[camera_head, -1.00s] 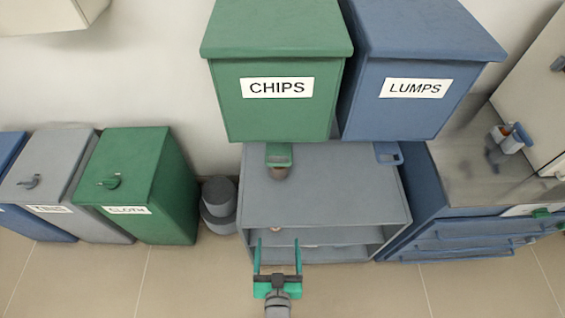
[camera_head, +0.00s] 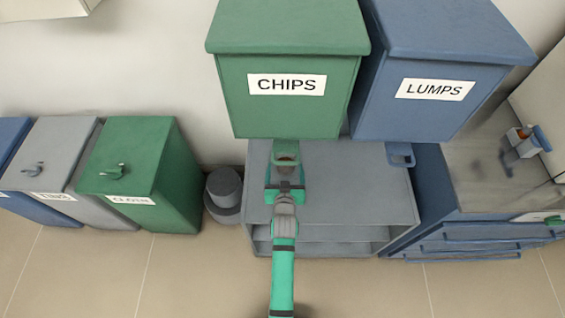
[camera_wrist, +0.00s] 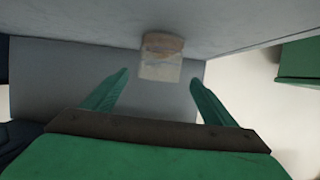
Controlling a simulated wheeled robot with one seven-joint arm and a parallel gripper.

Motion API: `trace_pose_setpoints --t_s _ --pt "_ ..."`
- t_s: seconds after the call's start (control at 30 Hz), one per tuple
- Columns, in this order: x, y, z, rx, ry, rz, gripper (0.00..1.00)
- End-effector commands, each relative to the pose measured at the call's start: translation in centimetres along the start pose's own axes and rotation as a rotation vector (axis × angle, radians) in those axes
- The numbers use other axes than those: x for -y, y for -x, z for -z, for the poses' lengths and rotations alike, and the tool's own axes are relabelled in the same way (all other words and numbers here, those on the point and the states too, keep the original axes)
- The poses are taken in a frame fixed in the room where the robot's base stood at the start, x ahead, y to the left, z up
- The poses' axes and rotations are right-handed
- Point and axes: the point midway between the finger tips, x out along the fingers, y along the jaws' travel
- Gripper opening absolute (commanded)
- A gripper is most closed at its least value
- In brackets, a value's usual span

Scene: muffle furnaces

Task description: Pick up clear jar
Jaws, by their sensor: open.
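The clear jar (camera_wrist: 161,60) shows in the wrist view as a small, see-through vessel with a brownish band at its upper end. In the head view the jar (camera_head: 286,159) is small and partly hidden at the green spout under the CHIPS bin, on the grey cabinet top. My gripper (camera_head: 286,175) reaches over the cabinet top, close to the jar. In the wrist view the two green fingers of my gripper (camera_wrist: 160,78) are spread wide, with the jar lined up between and just beyond their tips. I see no finger touching it.
The green CHIPS bin (camera_head: 287,100) and blue LUMPS bin (camera_head: 425,105) hang above the grey cabinet (camera_head: 345,190). The LUMPS spout (camera_head: 399,154) is to the right. A grey round container (camera_head: 223,190) and a green CLOTH bin (camera_head: 140,165) stand left.

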Motion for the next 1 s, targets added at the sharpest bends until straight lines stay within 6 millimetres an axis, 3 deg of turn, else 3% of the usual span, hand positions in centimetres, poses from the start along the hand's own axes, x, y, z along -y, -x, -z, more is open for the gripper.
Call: trace_pose_setpoints --t_s 0.27,0.6,0.9,0.93,1.0 --pt "0.5 -2.1 0.0 0.0 0.003 0.007 0.8" --pt "1.1 -6.3 -0.3 -0.001 0.005 0.014 0.8" --pt "0.9 -6.8 -0.4 -0.001 0.004 0.011 0.8" --pt "0.9 -6.8 -0.4 -0.001 0.004 0.011 0.77" --pt "0.8 -6.8 -0.4 -0.001 0.004 0.01 0.61"
